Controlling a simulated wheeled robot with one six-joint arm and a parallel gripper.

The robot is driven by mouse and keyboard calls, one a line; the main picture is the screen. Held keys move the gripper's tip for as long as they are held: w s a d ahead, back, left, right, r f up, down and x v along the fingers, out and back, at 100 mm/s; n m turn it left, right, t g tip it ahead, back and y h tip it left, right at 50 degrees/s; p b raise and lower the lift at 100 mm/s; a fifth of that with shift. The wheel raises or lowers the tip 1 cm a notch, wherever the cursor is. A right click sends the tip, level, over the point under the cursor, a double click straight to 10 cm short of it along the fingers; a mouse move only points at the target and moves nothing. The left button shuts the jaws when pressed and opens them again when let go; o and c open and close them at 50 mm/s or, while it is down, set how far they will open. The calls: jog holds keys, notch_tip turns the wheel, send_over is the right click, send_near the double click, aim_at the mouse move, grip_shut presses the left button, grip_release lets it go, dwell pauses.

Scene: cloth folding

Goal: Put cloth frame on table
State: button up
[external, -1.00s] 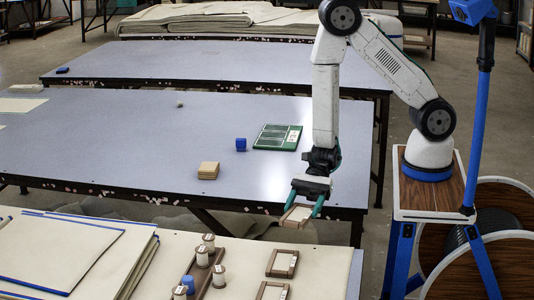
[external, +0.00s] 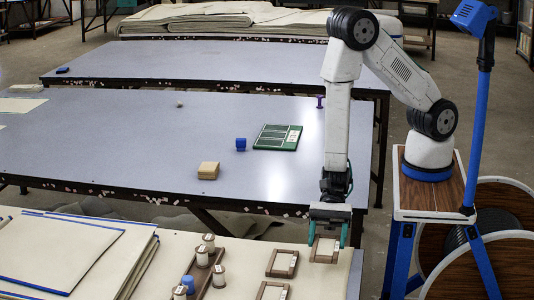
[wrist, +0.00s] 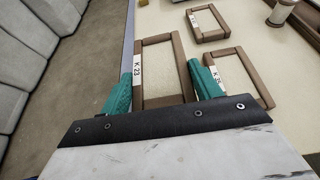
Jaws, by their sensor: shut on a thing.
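My gripper (external: 328,238) is at the right end of the near cream table (external: 235,260), pointing down. Its green fingers are shut on a brown rectangular cloth frame (external: 325,250), one finger on each side. In the wrist view the held frame (wrist: 160,62) has a white label reading K 23 and lies flat at table level; whether it touches the table I cannot tell. Another brown frame (external: 282,263) lies just left of it, and part of a further frame (external: 272,291) shows at the bottom edge. The wrist view shows these two frames to the right.
A brown rack (external: 217,266) with several spools and a blue piece (external: 187,283) stands left of the frames. Cream sheets (external: 75,250) lie further left. The blue-grey table (external: 120,130) behind holds a green tray (external: 278,137), a blue block (external: 241,144) and a tan stack (external: 208,170).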

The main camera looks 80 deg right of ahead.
jog(key=shift+f, duration=2.8)
jog(key=o, duration=1)
jog(key=shift+f, duration=0.15)
jog(key=shift+r, duration=0.2)
jog(key=shift+d+r, duration=0.15)
jog(key=shift+d, duration=0.25)
jog(key=v, duration=1.1)
jog(key=shift+d, duration=0.15)
